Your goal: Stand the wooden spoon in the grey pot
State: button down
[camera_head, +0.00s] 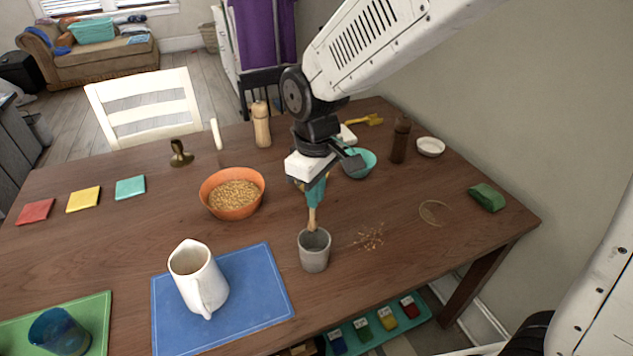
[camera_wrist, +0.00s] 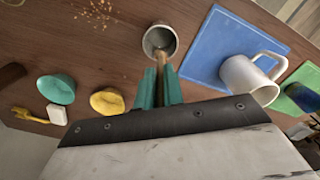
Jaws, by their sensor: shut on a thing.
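The grey pot (camera_head: 314,258) stands upright on the wooden table, right of the blue mat. My gripper (camera_head: 317,190) is above it, pointing down, with teal fingers shut on the wooden spoon (camera_head: 312,217). The spoon hangs nearly upright, and its lower end is at the pot's mouth. In the wrist view the spoon (camera_wrist: 160,62) runs from between the fingers (camera_wrist: 158,88) to the pot (camera_wrist: 172,29), and its lower end appears within the rim. How deep it reaches is hard to tell. The spoon's upper part is hidden by my gripper.
A white jug (camera_head: 198,283) stands on the blue mat (camera_head: 262,296) left of the pot. An orange bowl of grain (camera_head: 226,182) is behind it. Grains (camera_head: 370,238) lie scattered to the right. A teal bowl (camera_head: 368,160) and a brown bottle (camera_head: 401,140) are farther back.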

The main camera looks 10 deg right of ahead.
aim_at(315, 218)
jog(key=shift+f, duration=3.65)
jog(key=c, duration=1.4)
grip_release()
jog(key=shift+c, duration=0.2)
notch_tip(315, 218, up, 8)
jog(key=shift+f, duration=0.1)
